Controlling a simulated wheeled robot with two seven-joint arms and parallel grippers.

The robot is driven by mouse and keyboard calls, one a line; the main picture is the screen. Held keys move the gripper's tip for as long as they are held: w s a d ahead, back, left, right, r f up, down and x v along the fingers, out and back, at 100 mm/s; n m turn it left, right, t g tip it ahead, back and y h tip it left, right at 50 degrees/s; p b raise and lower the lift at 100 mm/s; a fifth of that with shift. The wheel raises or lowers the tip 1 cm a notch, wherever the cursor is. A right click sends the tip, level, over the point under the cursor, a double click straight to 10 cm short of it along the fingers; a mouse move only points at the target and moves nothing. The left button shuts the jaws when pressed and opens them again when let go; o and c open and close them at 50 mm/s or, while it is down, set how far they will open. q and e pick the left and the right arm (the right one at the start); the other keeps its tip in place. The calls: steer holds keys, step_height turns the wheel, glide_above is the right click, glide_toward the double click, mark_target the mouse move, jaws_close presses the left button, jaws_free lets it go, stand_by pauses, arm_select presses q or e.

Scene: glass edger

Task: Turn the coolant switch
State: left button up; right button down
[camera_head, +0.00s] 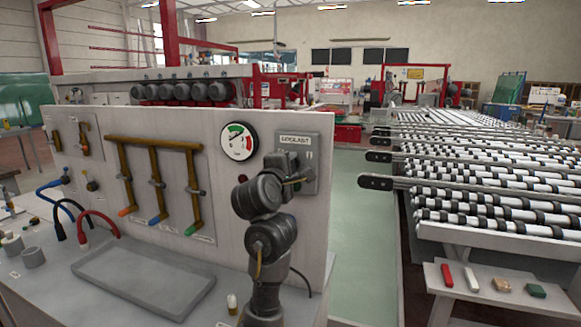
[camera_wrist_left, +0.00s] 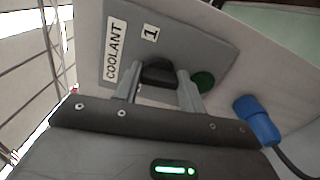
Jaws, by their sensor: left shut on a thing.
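The coolant switch box (camera_head: 311,168) is a grey box with a COOLANT label, mounted at the right end of the light panel. In the left wrist view, its plate (camera_wrist_left: 187,43) carries the COOLANT label and a "1" mark. The black switch knob (camera_wrist_left: 158,71) sits between the two fingers of my left gripper (camera_wrist_left: 158,80), which is shut on it. In the head view my left gripper (camera_head: 297,181) is at the lower part of the box, and my arm stands in front of the panel. The knob is hidden there. My right gripper is in neither view.
A green round button (camera_wrist_left: 203,81) is close beside one finger, and a blue plug (camera_wrist_left: 257,121) with a cable is farther right. A pressure gauge (camera_head: 238,141) and brown pipes with valves (camera_head: 153,165) are on the panel. A grey tray (camera_head: 145,277) lies below.

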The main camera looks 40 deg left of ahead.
arm_select(q)
steer(key=shift+f+m+b, duration=0.15)
steer(key=shift+m+b, duration=0.15)
steer(key=shift+m, duration=2)
steer(key=shift+f+m+b, duration=0.1)
steer(key=shift+m+b, duration=0.15)
steer(key=shift+m, duration=2.05)
steer(key=o, duration=1)
steer(key=shift+s+r, duration=0.1)
